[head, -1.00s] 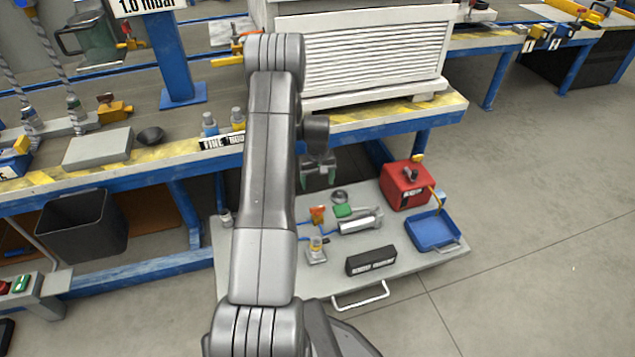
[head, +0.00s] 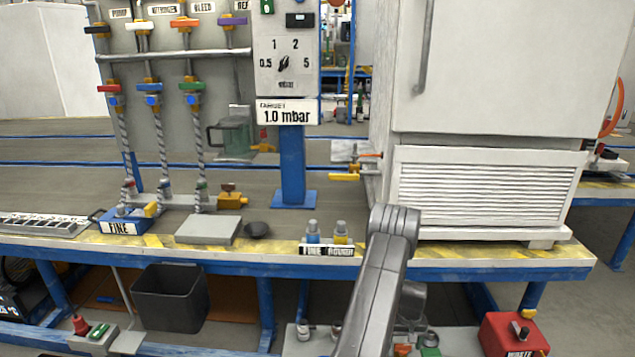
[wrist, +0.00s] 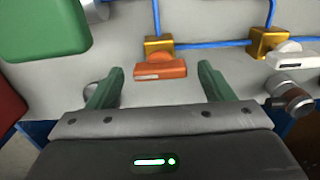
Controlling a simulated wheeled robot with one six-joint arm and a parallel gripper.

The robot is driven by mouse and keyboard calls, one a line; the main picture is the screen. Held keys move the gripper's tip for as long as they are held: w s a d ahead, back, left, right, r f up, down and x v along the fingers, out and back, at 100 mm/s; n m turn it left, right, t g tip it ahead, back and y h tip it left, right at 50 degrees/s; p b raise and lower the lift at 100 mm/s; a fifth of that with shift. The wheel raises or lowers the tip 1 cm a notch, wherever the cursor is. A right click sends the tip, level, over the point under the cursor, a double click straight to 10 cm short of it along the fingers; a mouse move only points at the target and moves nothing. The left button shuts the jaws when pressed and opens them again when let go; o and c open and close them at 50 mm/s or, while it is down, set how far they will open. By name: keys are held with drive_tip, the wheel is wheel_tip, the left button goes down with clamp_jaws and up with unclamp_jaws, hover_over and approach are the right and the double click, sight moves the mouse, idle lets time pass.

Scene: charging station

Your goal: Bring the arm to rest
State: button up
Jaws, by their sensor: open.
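My gripper (wrist: 161,88) shows in the wrist view with its two green fingers spread apart and nothing between them. Past the fingertips is a grey panel (wrist: 205,22) with blue tubing and brass fittings, and an orange handle (wrist: 160,71) sits beyond the gap between the fingers. I cannot tell the exact distance to it. In the head view my arm rises at the lower middle, in front of the bench edge; the gripper itself is hidden or out of frame there.
A white cabinet (head: 485,70) stands on the right. A black bin (head: 170,298) is below the bench. A red WASTE can (head: 513,337) is at lower right.

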drive_tip(key=shift+f, duration=0.55)
drive_tip(key=shift+r+n, duration=0.15)
drive_tip(key=shift+n, duration=0.25)
drive_tip(key=shift+m, duration=0.3)
